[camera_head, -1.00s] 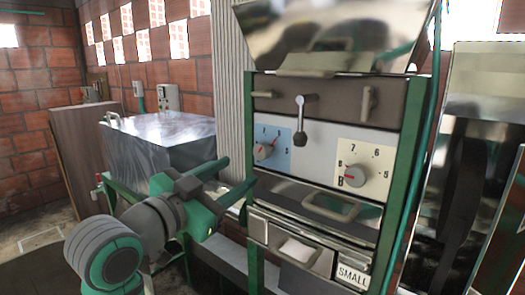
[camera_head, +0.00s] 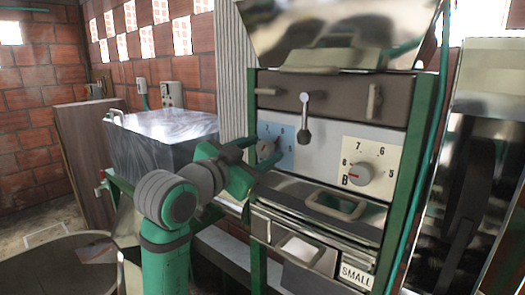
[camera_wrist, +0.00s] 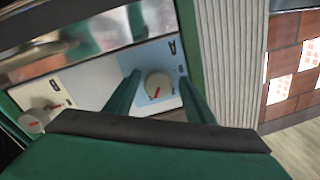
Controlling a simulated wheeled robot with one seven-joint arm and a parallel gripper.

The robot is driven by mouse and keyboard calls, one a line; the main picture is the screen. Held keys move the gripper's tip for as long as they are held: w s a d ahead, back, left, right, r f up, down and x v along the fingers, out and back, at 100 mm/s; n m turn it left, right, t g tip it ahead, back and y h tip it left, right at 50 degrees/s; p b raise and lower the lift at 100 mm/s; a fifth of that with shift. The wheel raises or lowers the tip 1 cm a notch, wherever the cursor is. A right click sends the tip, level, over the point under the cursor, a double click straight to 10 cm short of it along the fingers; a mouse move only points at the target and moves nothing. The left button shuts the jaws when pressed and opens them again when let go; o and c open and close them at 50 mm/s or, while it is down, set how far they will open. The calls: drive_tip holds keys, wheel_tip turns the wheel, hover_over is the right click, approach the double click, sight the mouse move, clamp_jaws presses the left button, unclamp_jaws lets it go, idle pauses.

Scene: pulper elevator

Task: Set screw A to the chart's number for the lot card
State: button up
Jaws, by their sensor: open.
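Screw A (camera_head: 266,148) is a pale round knob with a red pointer mark on a blue dial plate (camera_head: 287,158). My gripper (camera_head: 262,156) is open in front of it, and its green fingers partly cover the dial. In the wrist view, screw A (camera_wrist: 158,86) sits between the two open fingers (camera_wrist: 157,95), with a letter A on the plate. I cannot tell whether a finger touches it. The pointer's exact number is not readable. A card reading SMALL (camera_head: 356,275) is at the lower right of the machine. No chart is recognisable.
Screw B (camera_head: 358,174) has a red pointer on a cream plate to the right. A small black-handled lever (camera_head: 304,130) hangs just above and right of screw A. A metal-topped box (camera_head: 165,126) stands left of the machine. A tray with a handle (camera_head: 335,203) is below the dials.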

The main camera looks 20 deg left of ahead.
drive_tip(key=shift+w+d, duration=0.2)
drive_tip(key=c, duration=1)
drive_tip(key=shift+w, duration=0.1)
drive_tip(key=shift+n, duration=0.3)
drive_tip(key=o, duration=1)
